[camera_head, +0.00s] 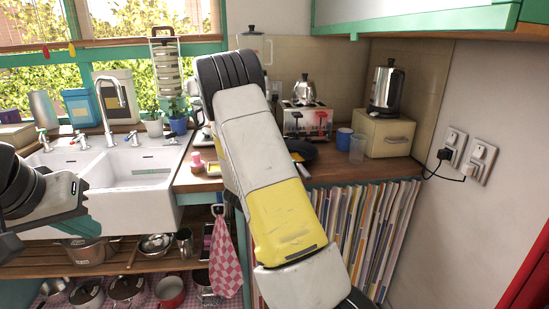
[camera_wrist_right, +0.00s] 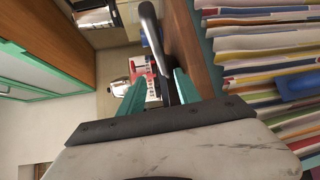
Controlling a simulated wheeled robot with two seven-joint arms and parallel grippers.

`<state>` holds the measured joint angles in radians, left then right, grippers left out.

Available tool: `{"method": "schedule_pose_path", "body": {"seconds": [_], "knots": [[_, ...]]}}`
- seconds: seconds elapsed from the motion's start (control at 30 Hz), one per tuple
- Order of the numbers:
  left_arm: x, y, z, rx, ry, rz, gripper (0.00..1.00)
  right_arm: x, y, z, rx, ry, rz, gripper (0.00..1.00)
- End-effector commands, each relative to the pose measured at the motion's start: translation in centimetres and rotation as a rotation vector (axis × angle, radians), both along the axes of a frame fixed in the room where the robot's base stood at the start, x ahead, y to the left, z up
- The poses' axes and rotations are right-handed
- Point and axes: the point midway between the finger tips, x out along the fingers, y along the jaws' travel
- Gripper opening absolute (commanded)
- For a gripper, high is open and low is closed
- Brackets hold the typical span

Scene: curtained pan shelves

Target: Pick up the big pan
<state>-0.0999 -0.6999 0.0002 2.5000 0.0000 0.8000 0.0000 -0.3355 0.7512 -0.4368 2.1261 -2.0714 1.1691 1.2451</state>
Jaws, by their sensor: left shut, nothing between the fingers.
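A dark pan (camera_head: 302,150) lies on the wooden counter, partly hidden behind my right arm in the head view. In the right wrist view, a long dark handle (camera_wrist_right: 153,40) runs between the two green fingers of my right gripper (camera_wrist_right: 160,82). The fingers stand apart, with a visible gap on the left side of the handle. My right gripper is hidden behind the arm in the head view. My left gripper (camera_head: 84,229) is shut and empty, in front of the sink, at the left edge.
A toaster (camera_head: 307,120), kettle (camera_head: 386,87), bread box (camera_head: 384,134) and blue mug (camera_head: 343,138) stand on the counter around the pan. Thin books or records (camera_head: 372,225) fill the space below. Several pots stand on shelves under the sink (camera_head: 135,167), beside a checked towel (camera_head: 226,250).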

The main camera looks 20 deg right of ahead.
Motion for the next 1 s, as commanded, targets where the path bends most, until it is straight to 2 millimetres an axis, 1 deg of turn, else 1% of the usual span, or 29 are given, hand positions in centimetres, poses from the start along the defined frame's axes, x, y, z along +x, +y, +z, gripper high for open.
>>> {"method": "schedule_pose_path", "body": {"seconds": [0.27,0.43,0.53,0.63,0.87,1.0], "knots": [[0.0,0.0,0.0,0.000,0.000,0.000,0.00,1.6,-2.5,-0.6,-0.001,-0.001,0.000,0.40],[0.0,0.0,0.0,0.000,0.000,0.000,0.00,2.8,-4.7,-1.5,-0.003,0.001,0.000,0.40],[0.0,0.0,0.0,0.000,0.000,0.000,0.00,3.5,-5.7,-1.6,-0.001,-0.001,0.000,0.40],[0.0,0.0,0.0,0.000,0.000,0.000,0.00,3.9,-6.3,-1.7,-0.001,-0.001,0.001,0.40],[0.0,0.0,0.0,0.000,0.000,0.000,0.00,3.9,-6.3,-1.7,-0.001,-0.001,0.001,0.40],[0.0,0.0,0.0,0.000,0.000,0.000,0.00,3.9,-6.3,-1.7,-0.001,-0.001,0.001,0.12]]}}
